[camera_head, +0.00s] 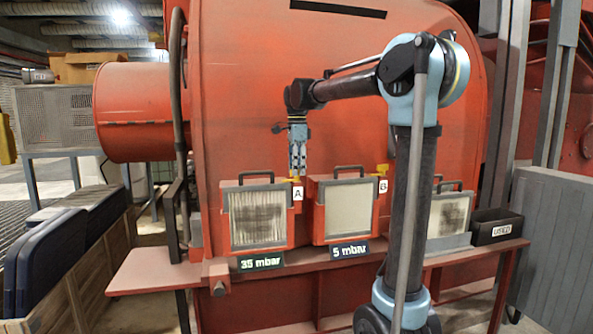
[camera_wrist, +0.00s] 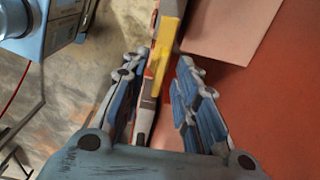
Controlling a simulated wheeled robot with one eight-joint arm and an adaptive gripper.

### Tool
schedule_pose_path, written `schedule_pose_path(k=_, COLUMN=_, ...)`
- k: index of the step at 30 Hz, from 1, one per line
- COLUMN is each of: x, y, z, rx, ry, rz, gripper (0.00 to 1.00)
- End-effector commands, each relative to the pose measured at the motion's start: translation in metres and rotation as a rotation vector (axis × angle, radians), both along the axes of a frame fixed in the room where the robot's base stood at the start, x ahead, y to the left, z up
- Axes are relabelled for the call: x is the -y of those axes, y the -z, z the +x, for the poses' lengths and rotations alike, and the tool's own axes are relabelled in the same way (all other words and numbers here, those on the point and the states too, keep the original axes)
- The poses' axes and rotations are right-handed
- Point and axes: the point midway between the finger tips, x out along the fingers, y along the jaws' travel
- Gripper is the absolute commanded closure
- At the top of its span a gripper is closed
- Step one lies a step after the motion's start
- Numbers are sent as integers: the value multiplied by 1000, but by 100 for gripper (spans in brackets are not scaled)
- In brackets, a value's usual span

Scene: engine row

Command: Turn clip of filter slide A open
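Filter slide A (camera_head: 258,215) is a red-framed box with a dark-streaked pale filter and a black handle, at the left of the shelf. Its white "A" label (camera_head: 297,193) is at its upper right corner. The yellow clip of slide A (camera_head: 291,180) is partly visible just above the label. My gripper (camera_head: 298,172) points down right above this clip. In the wrist view my gripper (camera_wrist: 158,62) is open, with the yellow clip (camera_wrist: 164,45) showing in the gap between its fingers. I cannot tell whether the fingers touch it.
Filter slide B (camera_head: 347,210), with its own yellow clip (camera_head: 382,169), stands close on the right. A third filter (camera_head: 447,215) and a black "USED" bin (camera_head: 496,226) are farther right. The red housing (camera_head: 240,100) rises behind. "35 mbar" (camera_head: 261,263) and "5 mbar" (camera_head: 350,251) signs sit below the slides.

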Motion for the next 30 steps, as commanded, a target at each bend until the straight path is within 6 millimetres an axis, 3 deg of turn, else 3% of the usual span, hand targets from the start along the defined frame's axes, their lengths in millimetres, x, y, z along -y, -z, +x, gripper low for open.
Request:
schedule_pose_path(k=9, x=0, y=3, z=0, rx=0, ry=0, rz=0, gripper=72)
schedule_pose_path(k=10, x=0, y=3, z=0, rx=0, ry=0, rz=0, gripper=75)
schedule_pose_path(k=13, x=0, y=3, z=0, rx=0, ry=0, rz=0, gripper=97)
schedule_pose_path(k=14, x=0, y=3, z=0, rx=0, ry=0, rz=0, gripper=100)
schedule_pose_path(k=30, x=0, y=2, z=1, rx=2, ry=-77, rz=1, gripper=100)
